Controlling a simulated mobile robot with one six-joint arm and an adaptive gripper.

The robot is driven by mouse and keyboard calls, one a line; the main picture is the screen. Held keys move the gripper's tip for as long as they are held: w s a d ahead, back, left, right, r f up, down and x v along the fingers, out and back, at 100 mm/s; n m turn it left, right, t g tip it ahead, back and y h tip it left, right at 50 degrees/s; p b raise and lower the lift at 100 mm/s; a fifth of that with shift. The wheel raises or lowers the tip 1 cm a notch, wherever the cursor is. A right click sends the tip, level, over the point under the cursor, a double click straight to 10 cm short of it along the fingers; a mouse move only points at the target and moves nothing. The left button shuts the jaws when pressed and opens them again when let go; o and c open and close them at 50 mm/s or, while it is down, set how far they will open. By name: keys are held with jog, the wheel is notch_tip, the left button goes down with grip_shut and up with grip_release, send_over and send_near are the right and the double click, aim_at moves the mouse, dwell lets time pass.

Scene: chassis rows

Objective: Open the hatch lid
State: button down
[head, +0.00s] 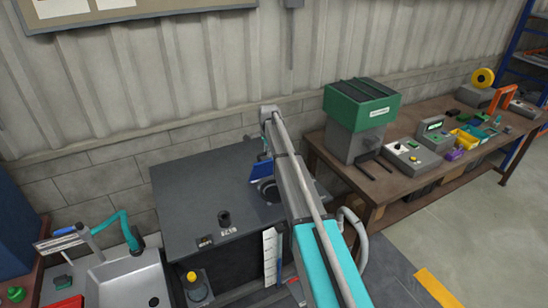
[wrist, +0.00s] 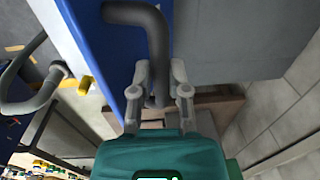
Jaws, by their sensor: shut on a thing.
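The hatch lid is a blue panel (head: 261,173) on the dark cabinet top in the head view, mostly hidden behind my arm. It looks tilted up beside a dark round ring (head: 267,190). In the wrist view a blue panel (wrist: 92,40) fills the upper left, with its edge running down beside my gripper. A dark grey bent handle (wrist: 153,30) reaches down between the fingers. My gripper (wrist: 162,75) is shut on this handle. In the head view the fingers are hidden by the arm, and how far the lid is open cannot be told.
The dark cabinet top (head: 190,190) carries a small black knob (head: 224,218). A sink (head: 125,280) with a teal tap is at the left. A wooden workbench (head: 385,190) with a green-topped machine (head: 361,105) stands at the right. The wall is close behind. Open floor lies at lower right.

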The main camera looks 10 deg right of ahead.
jog(key=w+a+f+b, duration=0.3)
jog(key=w, duration=0.8)
jog(key=shift+w, duration=0.3)
jog(key=shift+w+r, duration=0.1)
jog(key=shift+w, duration=0.05)
jog(key=c, duration=1)
grip_release()
jog(key=o, duration=0.4)
jog(key=shift+w+f, duration=0.25)
jog(key=shift+f, duration=0.05)
jog(key=shift+s, duration=0.1)
jog(key=shift+s+r, duration=0.1)
jog(key=shift+s, duration=0.1)
